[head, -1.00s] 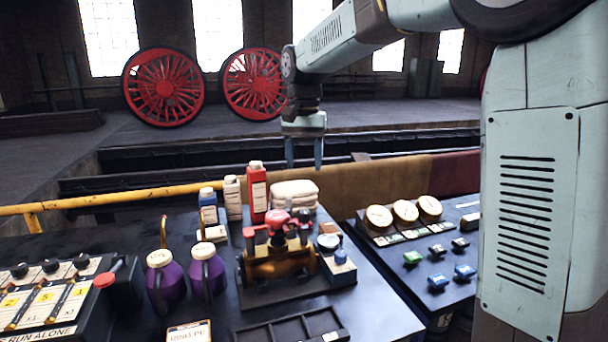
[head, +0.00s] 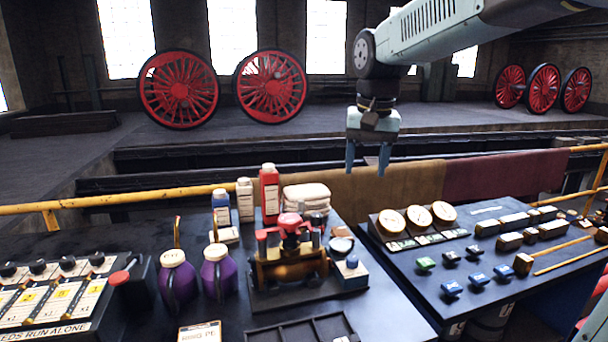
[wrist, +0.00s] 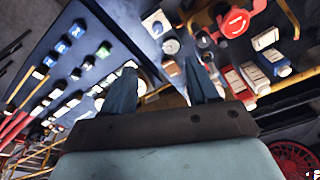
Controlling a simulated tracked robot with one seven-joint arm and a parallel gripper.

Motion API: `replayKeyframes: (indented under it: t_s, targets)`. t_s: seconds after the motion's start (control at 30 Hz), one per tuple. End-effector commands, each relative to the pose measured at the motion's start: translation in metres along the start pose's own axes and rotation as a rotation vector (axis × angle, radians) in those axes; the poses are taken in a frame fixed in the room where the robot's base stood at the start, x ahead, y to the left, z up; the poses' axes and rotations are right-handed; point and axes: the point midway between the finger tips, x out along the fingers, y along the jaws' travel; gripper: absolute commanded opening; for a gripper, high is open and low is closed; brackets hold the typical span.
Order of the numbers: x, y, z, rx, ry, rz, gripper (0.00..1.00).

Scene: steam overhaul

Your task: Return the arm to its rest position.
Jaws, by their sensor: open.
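My gripper (head: 368,168) hangs from my arm in the upper middle of the head view, pointing down with its two blue fingers apart and nothing between them. It is above and behind the benches, in front of the brown cloth on the rail. In the wrist view my gripper's fingers (wrist: 165,90) are also spread and empty, with the bench tops beyond them. My arm reaches in from the upper right of the head view, its forearm tilted down to the left.
The right bench holds three gauges (head: 418,219) and coloured blocks. A yellow rail (head: 120,199) runs behind. Red wheels (head: 178,88) stand farther back.

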Motion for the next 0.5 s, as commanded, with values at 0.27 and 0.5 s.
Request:
replayKeyframes:
  t_s: [0.27,0.5]
  targets:
    - [-0.005,0.059,0.059,-0.044,0.116,-0.016,0.59]
    - [0.004,0.099,0.112,-0.088,0.217,-0.012,0.59]
